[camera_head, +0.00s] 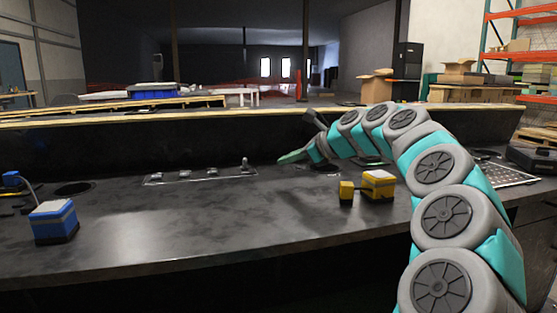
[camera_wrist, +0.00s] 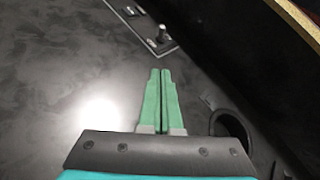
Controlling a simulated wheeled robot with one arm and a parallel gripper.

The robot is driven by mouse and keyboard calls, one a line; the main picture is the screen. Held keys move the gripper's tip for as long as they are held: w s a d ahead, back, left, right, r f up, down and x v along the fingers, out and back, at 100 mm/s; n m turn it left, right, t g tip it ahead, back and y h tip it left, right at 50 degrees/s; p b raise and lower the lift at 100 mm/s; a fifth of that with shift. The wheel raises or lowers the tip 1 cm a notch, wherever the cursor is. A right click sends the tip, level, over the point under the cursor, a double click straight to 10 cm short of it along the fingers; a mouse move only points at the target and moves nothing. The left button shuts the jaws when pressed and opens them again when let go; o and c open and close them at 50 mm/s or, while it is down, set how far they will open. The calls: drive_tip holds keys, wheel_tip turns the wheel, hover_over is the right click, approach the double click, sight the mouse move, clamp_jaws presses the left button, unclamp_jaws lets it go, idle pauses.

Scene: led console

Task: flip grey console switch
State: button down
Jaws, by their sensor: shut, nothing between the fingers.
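A grey-edged switch panel (camera_head: 205,174) is set in the dark console top (camera_head: 200,225), left of my gripper. Several small switches sit on it, and an upright grey lever switch (camera_head: 245,165) stands at its right end. In the wrist view, the panel's corner (camera_wrist: 170,52) shows at the top with the upright switch (camera_wrist: 161,34) on it, beyond my fingertips. My gripper (camera_head: 283,159) is above the console, to the right of the panel and apart from it. In the wrist view, its green fingers (camera_wrist: 160,74) are shut together with nothing between them.
A yellow box (camera_head: 379,184) with a smaller yellow block (camera_head: 346,191) sits below my arm. A blue box (camera_head: 53,221) stands at the left, near a round hole (camera_head: 73,188). Another hole (camera_wrist: 230,126) is right of my fingers. A raised ledge (camera_head: 200,140) runs behind the panel.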

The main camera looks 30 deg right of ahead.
sight(246, 163)
drive_tip(key=x, duration=0.8)
drive_tip(key=shift+w+f, duration=0.15)
drive_tip(key=shift+f, duration=0.05)
drive_tip(key=shift+w+a+r+b, duration=0.2)
drive_tip(key=shift+w+a, duration=0.1)
drive_tip(key=shift+w, duration=0.15)
drive_tip(key=shift+w+a+r+b, duration=0.1)
drive_tip(key=shift+w+a+r, duration=0.2)
drive_tip(key=shift+w, duration=0.2)
drive_tip(key=shift+w+a+r, duration=0.2)
drive_tip(key=shift+w+a, duration=0.25)
drive_tip(key=shift+w, duration=0.15)
drive_tip(key=shift+s+r+p, duration=0.1)
drive_tip(key=shift+r+p, duration=0.1)
drive_tip(key=shift+p, duration=0.15)
